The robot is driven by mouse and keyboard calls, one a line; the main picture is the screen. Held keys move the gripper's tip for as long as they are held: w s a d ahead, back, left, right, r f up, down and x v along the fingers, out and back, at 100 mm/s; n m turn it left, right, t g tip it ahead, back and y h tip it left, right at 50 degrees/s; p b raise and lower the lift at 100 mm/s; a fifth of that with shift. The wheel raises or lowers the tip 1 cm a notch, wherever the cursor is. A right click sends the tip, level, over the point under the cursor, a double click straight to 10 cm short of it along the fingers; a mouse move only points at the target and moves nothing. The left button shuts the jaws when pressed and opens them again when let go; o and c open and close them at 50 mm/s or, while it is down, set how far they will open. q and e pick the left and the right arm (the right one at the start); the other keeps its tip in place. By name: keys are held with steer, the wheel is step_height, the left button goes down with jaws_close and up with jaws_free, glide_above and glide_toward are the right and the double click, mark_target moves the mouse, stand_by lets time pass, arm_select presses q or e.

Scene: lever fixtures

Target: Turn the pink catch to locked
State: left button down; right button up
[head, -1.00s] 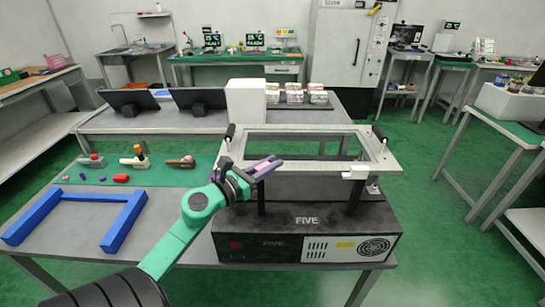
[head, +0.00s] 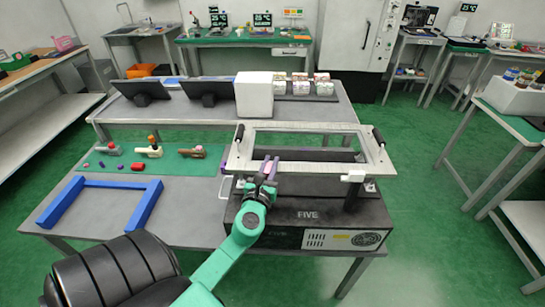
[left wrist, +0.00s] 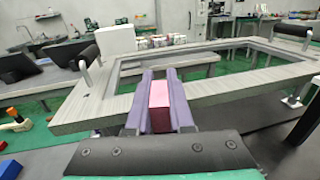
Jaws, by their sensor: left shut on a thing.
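The pink catch (head: 268,168) shows as a small pink piece between the fingers of my left gripper (head: 266,170), at the near left part of a pale rectangular frame. In the left wrist view the pink piece (left wrist: 159,105) fills the gap between two purple fingers, and my left gripper (left wrist: 160,100) is shut on it. The fingers hide its sides and mounting, so I cannot tell whether it sits in its locked position. My right gripper is not in view.
The pale frame (head: 310,127) with black end handles stands above a black box marked FIVE (head: 307,215). A white clamp (head: 354,176) is at its right. Left are a blue bracket (head: 146,204) and a green mat (head: 125,168) with small lever parts.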

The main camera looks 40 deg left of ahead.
arm_select(q)
steer(key=shift+s+a+n+g+y+p, duration=0.15)
steer(key=shift+n+g+y+p, duration=0.1)
steer(key=shift+n+g+y, duration=0.4)
steer(key=shift+a+n+g+y+p, duration=0.2)
steer(key=shift+n+y, duration=0.25)
steer(key=shift+y, duration=0.4)
steer(key=c, duration=0.8)
jaws_free()
steer(key=b+v, duration=0.3)
steer(key=v, duration=1.1)
steer(key=shift+d+b, duration=0.3)
steer(key=shift+b, duration=0.05)
steer(key=shift+s, duration=0.1)
